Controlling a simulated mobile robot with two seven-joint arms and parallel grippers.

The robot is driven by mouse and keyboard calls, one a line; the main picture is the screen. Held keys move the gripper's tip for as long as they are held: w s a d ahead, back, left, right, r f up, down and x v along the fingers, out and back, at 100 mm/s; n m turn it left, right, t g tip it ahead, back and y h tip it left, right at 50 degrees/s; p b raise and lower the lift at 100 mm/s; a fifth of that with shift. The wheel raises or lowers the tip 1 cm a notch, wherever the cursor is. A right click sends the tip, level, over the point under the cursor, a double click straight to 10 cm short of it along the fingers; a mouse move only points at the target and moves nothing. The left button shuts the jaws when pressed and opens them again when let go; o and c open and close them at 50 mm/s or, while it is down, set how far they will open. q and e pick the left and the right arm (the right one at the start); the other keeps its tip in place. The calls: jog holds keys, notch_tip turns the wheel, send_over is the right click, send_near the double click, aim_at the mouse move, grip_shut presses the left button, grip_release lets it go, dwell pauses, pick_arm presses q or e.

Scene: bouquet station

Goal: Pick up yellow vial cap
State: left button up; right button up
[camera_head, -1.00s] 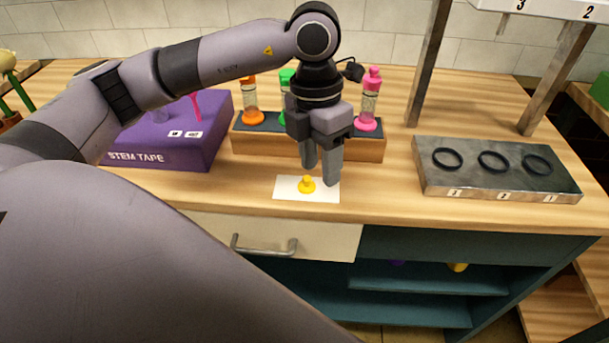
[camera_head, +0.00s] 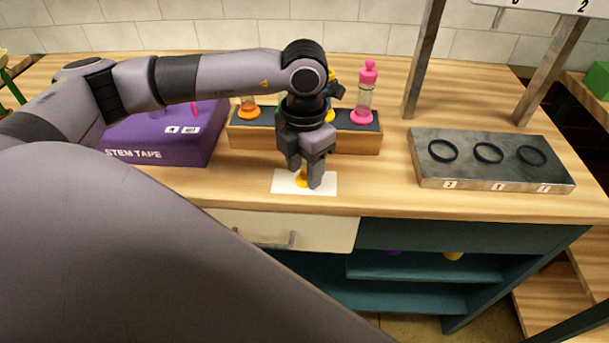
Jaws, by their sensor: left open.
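The yellow vial cap (camera_head: 301,180) stands on a white card (camera_head: 326,182) near the table's front edge. My left gripper (camera_head: 306,178) points down over the card, its fingers low at the cap. The fingers are open, and one partly hides the cap. I cannot tell whether they touch it. My right gripper is not in view.
A wooden vial rack (camera_head: 350,141) stands just behind the gripper, with a pink-capped vial (camera_head: 365,93) at its right. The purple stem tape box (camera_head: 200,145) is at left. A metal block with black rings (camera_head: 490,175) is at right. Wood between rack and block is clear.

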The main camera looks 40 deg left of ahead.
pick_arm(q)
grip_shut()
jog(key=shift+r, duration=0.15)
